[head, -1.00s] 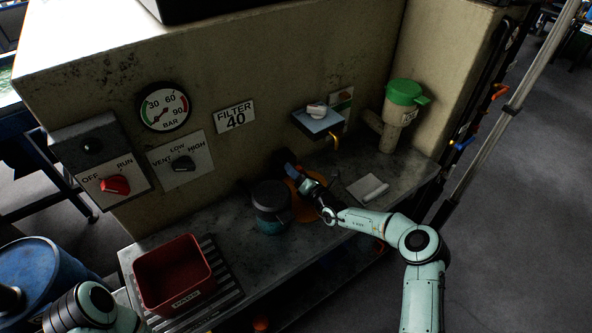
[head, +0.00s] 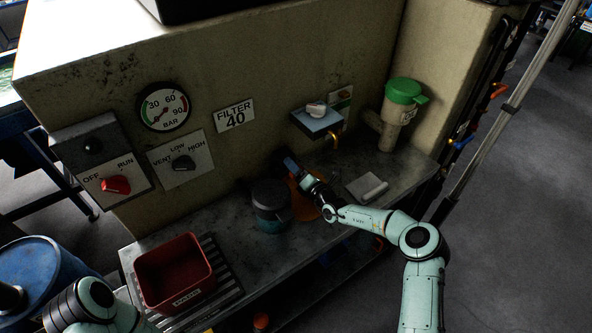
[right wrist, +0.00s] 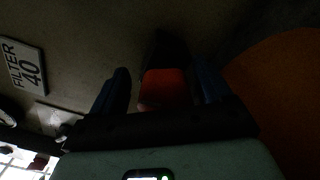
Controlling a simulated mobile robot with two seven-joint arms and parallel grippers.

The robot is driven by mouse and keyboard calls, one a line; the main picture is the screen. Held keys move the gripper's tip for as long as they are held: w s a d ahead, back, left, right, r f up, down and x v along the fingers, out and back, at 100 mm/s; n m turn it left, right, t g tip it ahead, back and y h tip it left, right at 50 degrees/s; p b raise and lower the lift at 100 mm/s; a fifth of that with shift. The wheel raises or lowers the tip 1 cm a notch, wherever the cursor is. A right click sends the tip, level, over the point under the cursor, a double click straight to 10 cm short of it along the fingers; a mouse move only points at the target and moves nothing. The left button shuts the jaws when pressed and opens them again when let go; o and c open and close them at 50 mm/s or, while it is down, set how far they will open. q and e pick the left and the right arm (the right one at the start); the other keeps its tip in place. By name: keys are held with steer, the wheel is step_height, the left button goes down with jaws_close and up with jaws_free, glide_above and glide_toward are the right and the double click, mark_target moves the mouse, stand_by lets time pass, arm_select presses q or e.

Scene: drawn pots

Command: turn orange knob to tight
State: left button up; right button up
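In the head view my right gripper (head: 287,163) reaches in low against the wall, over the back of the bench. A round orange part (head: 303,207) shows partly behind it. In the right wrist view the two dark fingers (right wrist: 161,82) stand apart, on either side of an orange-red piece (right wrist: 165,88) with a dark part above it. A narrow gap shows beside that piece, so the fingers look open around it. A large orange surface (right wrist: 282,95) fills the right side of that view. No tight mark is readable. My left gripper is outside the views.
A dark-lidded teal pot (head: 271,207) stands just left of the right gripper. A red bin (head: 174,275) is at the bench's front left. A blue box with a tap (head: 318,122) and a green-capped canister (head: 403,100) are right. A red switch (head: 116,184) is on the left.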

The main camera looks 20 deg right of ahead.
steer(key=shift+a+f, duration=0.1)
steer(key=shift+f, duration=0.1)
steer(key=shift+s+d+f, duration=0.15)
steer(key=shift+s+d, duration=0.05)
steer(key=shift+s, duration=0.35)
steer(key=b+v, duration=0.2)
steer(key=v, duration=0.9)
steer(key=shift+r, duration=0.25)
steer(key=shift+s+d, duration=0.25)
steer(key=shift+s, duration=0.4)
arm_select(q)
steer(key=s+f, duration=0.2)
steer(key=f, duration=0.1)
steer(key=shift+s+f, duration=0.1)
